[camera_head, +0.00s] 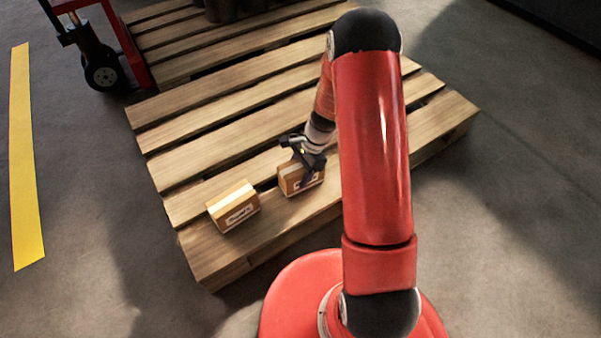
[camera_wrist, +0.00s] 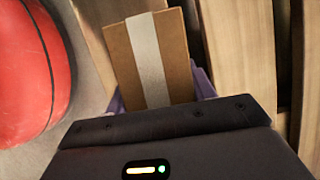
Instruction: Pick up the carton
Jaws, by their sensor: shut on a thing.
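A small brown carton (camera_head: 290,184) with a white label is at the near part of the wooden pallet (camera_head: 215,255). My gripper (camera_head: 306,165) reaches it from above and is shut on it. In the wrist view the carton (camera_wrist: 178,60) shows its brown top with a pale tape strip, between the purple fingers. The fingers are mostly hidden by the gripper body and the carton. I cannot tell whether the carton touches the slats or is slightly above them. A second, similar carton (camera_head: 233,205) stands on the pallet to the left, apart from the held one.
Another pallet (camera_head: 180,48) lies behind, with dark objects (camera_head: 222,9) at its back. A red pallet jack (camera_head: 103,62) with a black wheel stands at the upper left. A yellow floor line (camera_head: 24,160) runs along the left. The pallet's right part is clear.

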